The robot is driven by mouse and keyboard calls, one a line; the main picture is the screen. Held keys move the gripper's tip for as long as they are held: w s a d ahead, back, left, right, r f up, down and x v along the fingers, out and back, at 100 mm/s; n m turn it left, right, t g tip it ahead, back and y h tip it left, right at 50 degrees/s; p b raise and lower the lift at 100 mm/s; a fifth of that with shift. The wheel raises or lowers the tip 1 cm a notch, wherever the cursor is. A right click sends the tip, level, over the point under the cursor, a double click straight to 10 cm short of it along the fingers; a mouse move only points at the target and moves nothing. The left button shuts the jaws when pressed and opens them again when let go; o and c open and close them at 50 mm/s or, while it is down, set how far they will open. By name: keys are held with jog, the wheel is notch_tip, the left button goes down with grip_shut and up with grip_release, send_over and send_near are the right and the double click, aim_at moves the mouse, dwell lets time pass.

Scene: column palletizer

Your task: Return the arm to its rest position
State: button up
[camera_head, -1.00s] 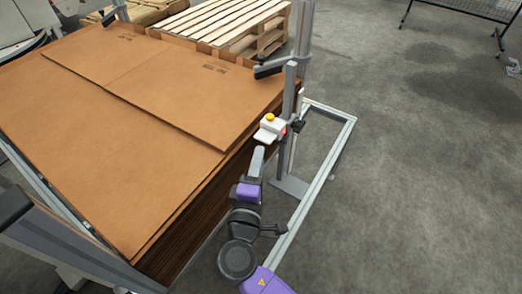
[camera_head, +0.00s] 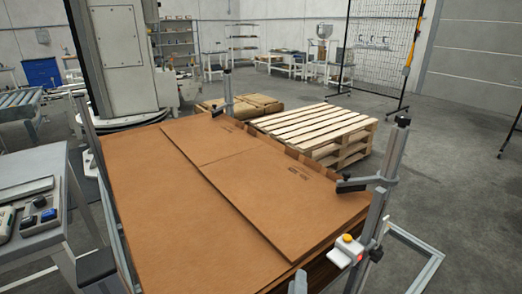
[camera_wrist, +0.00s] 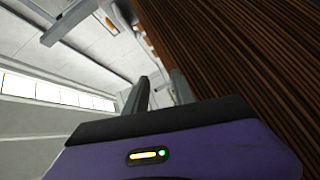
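My gripper (camera_wrist: 158,88) shows in the wrist view as a purple body with a dark top and two grey fingers. The fingers stand apart with nothing seen between them, so it is open and empty. It is beside the brown layered edge of the cardboard stack (camera_wrist: 240,60). In the head view the arm is almost wholly out of frame; a grey tip at the bottom edge, left of the button box, seems to be my gripper. The white button box (camera_head: 345,252) has a yellow button and a red light and sits on a grey post.
The cardboard sheets (camera_head: 160,225) fill the near middle, framed by grey posts (camera_head: 392,165). A wooden pallet (camera_head: 320,128) stands behind. A side table (camera_head: 30,215) with devices is at left. Open floor (camera_head: 455,180) lies to the right.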

jog(key=s+f+m+y+p, duration=0.1)
jog(key=s+f+m+y, duration=0.15)
jog(key=s+y, duration=0.75)
jog(key=s+d+r+m+h+p, duration=0.1)
jog(key=s+d+r+m+h, duration=0.1)
jog(key=s, duration=0.7)
jog(key=s+d+r+m+g+h+p, duration=0.1)
jog(key=s+d+r+m, duration=0.3)
jog(key=s, duration=0.5)
jog(key=s+d+r+m+h, duration=0.3)
jog(key=s+d+m, duration=0.1)
jog(key=s, duration=0.5)
jog(key=shift+d+r+g+h+p, duration=0.25)
jog(key=shift+d+g+h+p, duration=0.15)
jog(key=shift+d, duration=0.25)
jog(key=shift+s, duration=0.1)
